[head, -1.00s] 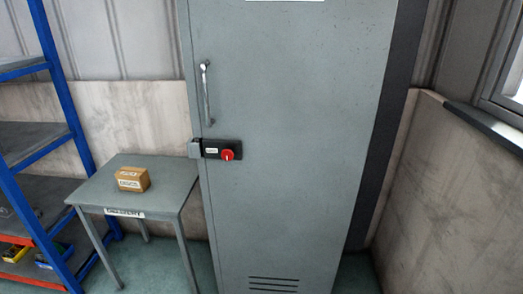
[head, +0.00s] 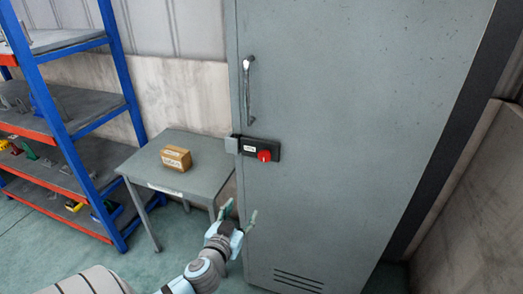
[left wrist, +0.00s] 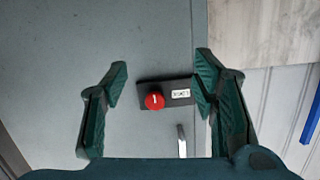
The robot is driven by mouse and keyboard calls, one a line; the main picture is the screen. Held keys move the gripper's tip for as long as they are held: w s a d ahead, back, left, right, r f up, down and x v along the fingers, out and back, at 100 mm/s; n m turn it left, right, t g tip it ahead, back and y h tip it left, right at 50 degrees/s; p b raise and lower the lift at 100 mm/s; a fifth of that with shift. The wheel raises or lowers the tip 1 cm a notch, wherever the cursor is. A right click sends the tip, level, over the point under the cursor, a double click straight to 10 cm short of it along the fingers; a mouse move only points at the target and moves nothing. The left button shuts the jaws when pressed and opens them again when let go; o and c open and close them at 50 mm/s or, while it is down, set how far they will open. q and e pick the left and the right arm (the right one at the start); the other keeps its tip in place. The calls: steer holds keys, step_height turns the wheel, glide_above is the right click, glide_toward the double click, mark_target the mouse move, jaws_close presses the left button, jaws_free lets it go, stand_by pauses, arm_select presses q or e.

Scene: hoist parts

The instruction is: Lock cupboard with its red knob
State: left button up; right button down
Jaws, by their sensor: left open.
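The grey cupboard (head: 340,130) stands with its door closed. Its black lock plate (head: 249,148) sits at the door's left edge, with a white label and a red knob (head: 264,155) at the right end. My left gripper (head: 238,213) is open and empty, below the lock in the head view. In the left wrist view the red knob (left wrist: 155,101) and lock plate (left wrist: 180,93) appear between the spread fingers of the left gripper (left wrist: 160,85). The knob bears a white mark. No finger visibly touches the knob. My right gripper is not in view.
A vertical metal handle (head: 249,90) is above the lock. A small grey table (head: 205,180) with a brown box (head: 176,158) stands left of the cupboard. A blue shelf rack (head: 75,120) with several parts is further left.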

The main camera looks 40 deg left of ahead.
arm_select(q)
steer(key=t, duration=0.2)
glide_toward(264, 158)
steer(key=shift+n, duration=0.4)
steer(key=p+x, duration=0.2)
steer(key=x, duration=0.7)
steer(key=c, duration=1.2)
